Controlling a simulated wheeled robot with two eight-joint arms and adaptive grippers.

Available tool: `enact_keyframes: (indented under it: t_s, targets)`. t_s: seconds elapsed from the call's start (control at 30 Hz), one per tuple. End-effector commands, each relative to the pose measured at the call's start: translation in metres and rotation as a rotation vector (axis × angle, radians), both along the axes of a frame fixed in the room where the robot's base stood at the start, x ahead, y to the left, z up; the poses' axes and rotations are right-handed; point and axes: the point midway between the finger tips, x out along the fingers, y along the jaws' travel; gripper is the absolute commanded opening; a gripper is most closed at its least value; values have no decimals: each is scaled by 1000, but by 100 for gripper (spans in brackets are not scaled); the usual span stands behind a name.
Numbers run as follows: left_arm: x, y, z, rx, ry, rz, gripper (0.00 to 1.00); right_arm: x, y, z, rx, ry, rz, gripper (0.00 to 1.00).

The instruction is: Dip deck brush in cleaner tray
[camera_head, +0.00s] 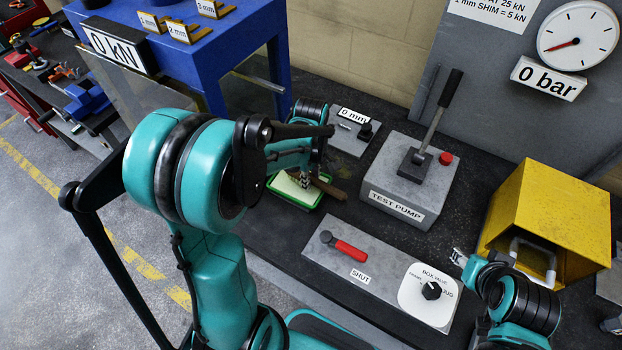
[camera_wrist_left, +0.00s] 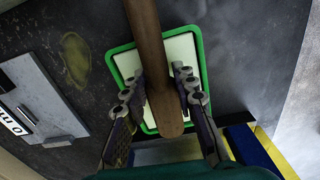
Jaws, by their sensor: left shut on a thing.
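The deck brush is a brown wooden piece (camera_head: 331,189) in the head view, partly behind my left arm. In the left wrist view its brown wood (camera_wrist_left: 150,50) runs between the fingers. My left gripper (camera_head: 304,180) is shut on it over the tray; the gripper also shows in the left wrist view (camera_wrist_left: 163,92). The cleaner tray (camera_head: 310,207) has a green rim and a pale inside, and lies under the brush. Its green rim also shows in the left wrist view (camera_wrist_left: 202,62). The bristles are hidden, so contact with the cleaner cannot be told. My right gripper (camera_head: 459,257) is near the yellow box.
A grey test pump (camera_head: 405,185) with a lever stands right of the tray. A valve panel (camera_head: 315,245) with a red handle lies in front. A "0 mm" plate (camera_head: 345,140) is behind. A yellow box (camera_head: 550,215) stands at right, a blue press frame (camera_head: 170,55) at left.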

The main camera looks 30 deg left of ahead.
Motion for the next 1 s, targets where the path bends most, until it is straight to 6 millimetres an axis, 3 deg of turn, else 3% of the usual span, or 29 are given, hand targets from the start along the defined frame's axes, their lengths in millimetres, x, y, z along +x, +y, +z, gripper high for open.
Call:
enact_keyframes:
  t_s: [0.6,1.0]
  targets:
    - [0,0,55,1,-1,0,4,0,0,41,0,0,0,41]
    - [0,0,54,1,-1,0,4,0,0,41,0,0,0,41]
